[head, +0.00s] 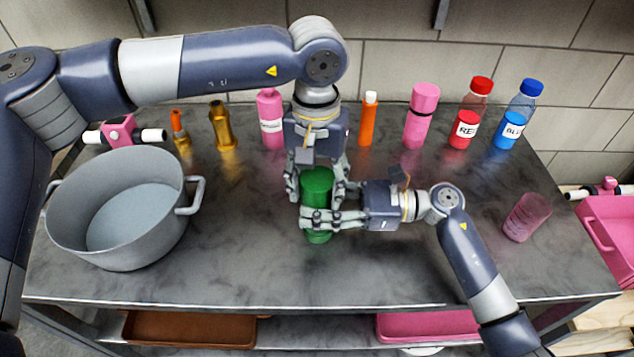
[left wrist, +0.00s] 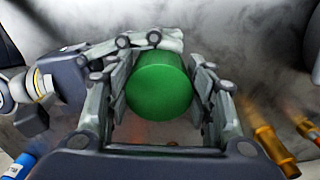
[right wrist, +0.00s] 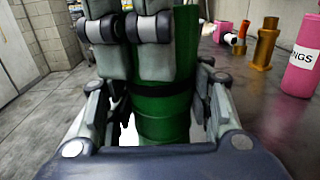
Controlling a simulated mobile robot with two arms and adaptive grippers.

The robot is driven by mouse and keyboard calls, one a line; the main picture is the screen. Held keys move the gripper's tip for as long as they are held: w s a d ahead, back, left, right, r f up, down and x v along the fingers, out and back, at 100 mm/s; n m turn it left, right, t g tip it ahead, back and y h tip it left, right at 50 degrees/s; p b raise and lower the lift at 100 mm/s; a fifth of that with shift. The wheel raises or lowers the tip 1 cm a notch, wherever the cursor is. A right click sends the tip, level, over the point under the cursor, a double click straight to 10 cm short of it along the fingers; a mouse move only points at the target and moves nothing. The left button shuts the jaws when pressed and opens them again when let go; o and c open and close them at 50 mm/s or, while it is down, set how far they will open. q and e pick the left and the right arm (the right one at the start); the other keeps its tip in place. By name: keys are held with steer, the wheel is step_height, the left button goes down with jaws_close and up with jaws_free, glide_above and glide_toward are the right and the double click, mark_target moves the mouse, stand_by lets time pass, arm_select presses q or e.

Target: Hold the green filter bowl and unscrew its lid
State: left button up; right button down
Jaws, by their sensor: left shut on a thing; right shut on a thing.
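The green filter stands upright on the dark table near its middle. Its green lid (head: 317,180) is the upper part, and the round lid top fills the middle of the left wrist view (left wrist: 160,85). My left gripper (head: 318,188) comes down from above and is shut around the lid. The green bowl (head: 318,237) is the lower part, below a dark seam in the right wrist view (right wrist: 162,120). My right gripper (head: 322,219) comes in from the right and is shut around the bowl. Fingers hide much of both parts.
A large grey pot (head: 120,215) stands at the left. Pink, orange, red and blue bottles and brass fittings (head: 222,128) line the back near the tiled wall. A pink cup (head: 527,217) stands at the right. The front of the table is clear.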

arm_select(q)
steer(key=shift+w+a, duration=0.45)
arm_select(e)
steer(key=shift+s, duration=0.15)
arm_select(q)
steer(key=o, duration=1.2)
steer(key=shift+d, duration=0.1)
steer(key=shift+s+d, duration=0.1)
steer(key=shift+s, duration=0.05)
